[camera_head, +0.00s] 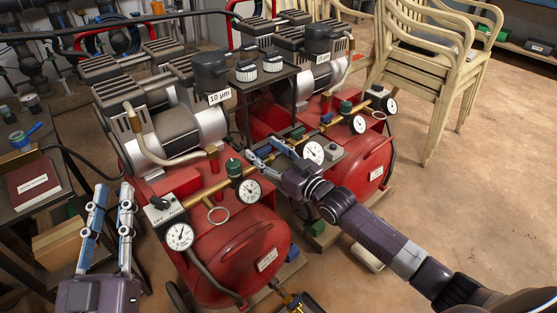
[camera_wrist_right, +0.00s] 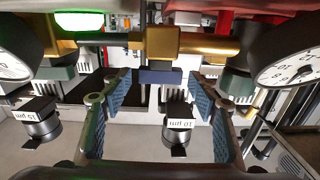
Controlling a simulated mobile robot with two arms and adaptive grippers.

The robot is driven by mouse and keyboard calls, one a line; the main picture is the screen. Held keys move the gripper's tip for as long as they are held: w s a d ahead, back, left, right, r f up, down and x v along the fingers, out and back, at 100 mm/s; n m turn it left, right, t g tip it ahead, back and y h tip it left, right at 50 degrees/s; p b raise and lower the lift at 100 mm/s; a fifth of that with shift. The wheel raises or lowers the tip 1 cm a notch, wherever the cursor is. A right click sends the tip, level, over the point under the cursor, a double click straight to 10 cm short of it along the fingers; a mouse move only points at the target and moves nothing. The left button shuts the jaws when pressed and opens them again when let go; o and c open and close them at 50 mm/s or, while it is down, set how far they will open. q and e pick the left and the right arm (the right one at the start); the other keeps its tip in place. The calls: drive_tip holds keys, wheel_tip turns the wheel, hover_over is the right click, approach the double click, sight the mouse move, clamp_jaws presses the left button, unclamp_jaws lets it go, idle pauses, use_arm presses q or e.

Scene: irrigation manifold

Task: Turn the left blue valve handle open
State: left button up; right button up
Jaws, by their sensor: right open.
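A blue block-shaped handle (camera_wrist_right: 163,76) sits on a brass valve body (camera_wrist_right: 160,42) in the right wrist view, beyond and between the fingertips; no contact shows. In the head view, my right gripper (camera_head: 264,151) reaches in from the right, between the two red compressors. It is open, and its fingers also show in the right wrist view (camera_wrist_right: 158,90). My left gripper (camera_head: 111,188) is open and empty at the lower left.
Dial gauges (camera_head: 248,190) (camera_head: 313,152) and green knobs (camera_head: 234,167) crowd around the right gripper. The front red tank (camera_head: 235,255) is below. A side table with a dark red book (camera_head: 33,184) stands at left. Stacked chairs (camera_head: 425,60) stand at right; the floor there is clear.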

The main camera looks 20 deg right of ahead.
drive_tip(key=v, duration=1.1)
